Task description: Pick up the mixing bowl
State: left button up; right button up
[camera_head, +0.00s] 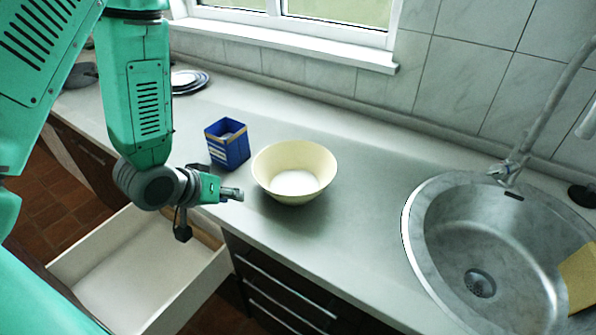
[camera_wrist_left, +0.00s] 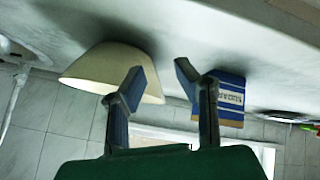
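The mixing bowl (camera_head: 294,172) is cream-coloured and stands upright on the counter in the head view; its inside looks empty. My left gripper (camera_head: 236,194) is just left of the bowl, apart from it, close to the counter's front edge. In the left wrist view, which is upside down, the bowl (camera_wrist_left: 92,70) shows behind and left of one finger. The two fingers of my left gripper (camera_wrist_left: 160,78) are spread, with nothing between them. My right gripper is in neither view.
A blue box (camera_head: 228,144) stands behind the left gripper, left of the bowl; it also shows in the wrist view (camera_wrist_left: 231,98). Plates (camera_head: 187,80) lie further back. A drawer (camera_head: 135,270) stands open below. A round sink (camera_head: 480,250) is at right, with free counter between.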

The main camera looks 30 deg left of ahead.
pick_arm(q)
jog(key=t, duration=0.2)
send_near(253, 171)
jog(key=x, duration=0.2)
jog(key=shift+n+h, duration=0.3)
jog(key=shift+n, duration=0.1)
jog(key=x, duration=0.7)
jog(key=shift+w, duration=0.15)
jog(key=shift+w+d+f, duration=0.15)
jog(key=shift+w+f, duration=0.05)
jog(key=shift+w, duration=0.1)
jog(key=w+f, duration=0.3)
jog(key=f, duration=0.1)
jog(key=shift+w+a, duration=0.35)
jog(key=shift+d+r, duration=0.15)
jog(key=shift+d, duration=0.2)
jog(key=shift+c, duration=0.8)
jog(key=shift+r, duration=0.1)
grip_shut()
